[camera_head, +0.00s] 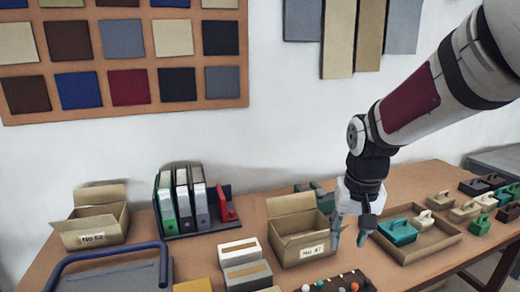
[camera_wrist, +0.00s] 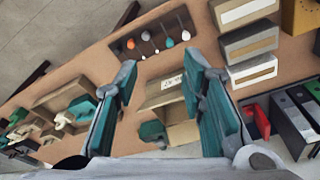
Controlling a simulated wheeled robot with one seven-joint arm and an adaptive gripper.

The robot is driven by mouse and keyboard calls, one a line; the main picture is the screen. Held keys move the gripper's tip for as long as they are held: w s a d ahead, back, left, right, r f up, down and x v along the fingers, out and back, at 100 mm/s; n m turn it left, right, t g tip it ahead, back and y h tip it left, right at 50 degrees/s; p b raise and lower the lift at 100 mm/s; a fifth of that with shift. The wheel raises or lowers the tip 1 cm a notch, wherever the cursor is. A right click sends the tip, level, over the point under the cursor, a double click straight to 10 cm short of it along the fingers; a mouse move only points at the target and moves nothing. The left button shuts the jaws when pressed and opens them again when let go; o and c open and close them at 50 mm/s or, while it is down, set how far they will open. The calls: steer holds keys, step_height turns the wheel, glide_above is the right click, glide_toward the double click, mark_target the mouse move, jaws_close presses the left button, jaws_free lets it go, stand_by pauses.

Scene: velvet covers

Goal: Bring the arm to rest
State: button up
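My gripper (camera_head: 348,238) hangs above the table, pointing down, to the right of the open cardboard box labelled No 47 (camera_head: 303,250). Its two fingers stand apart, with nothing visible held between them. The wrist view also shows my gripper (camera_wrist: 163,66) with its fingers spread, and the No 47 box (camera_wrist: 165,92) lies below, between them. My arm reaches in from the upper right in the head view. No contact between the fingers and the box or table can be seen.
A wooden tray (camera_head: 450,236) with teal and cream handled blocks lies right of my gripper. A dark board with coloured balls (camera_head: 340,283) lies in front. Binders (camera_head: 183,203), another box (camera_head: 92,228) and stacked boxes (camera_head: 243,262) stand left. The wall is behind.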

steer(key=s+r+n+t, duration=0.1)
steer(key=s+r, duration=0.2)
steer(key=s, duration=0.7)
steer(key=s+r+t, duration=0.1)
steer(key=s+r, duration=0.3)
steer(key=s, duration=0.7)
steer(key=shift+d+r+n+t, duration=0.2)
steer(key=shift+r+n+t, duration=0.05)
steer(key=shift+n+t, duration=0.15)
steer(key=shift+a, duration=0.3)
steer(key=shift+s, duration=0.1)
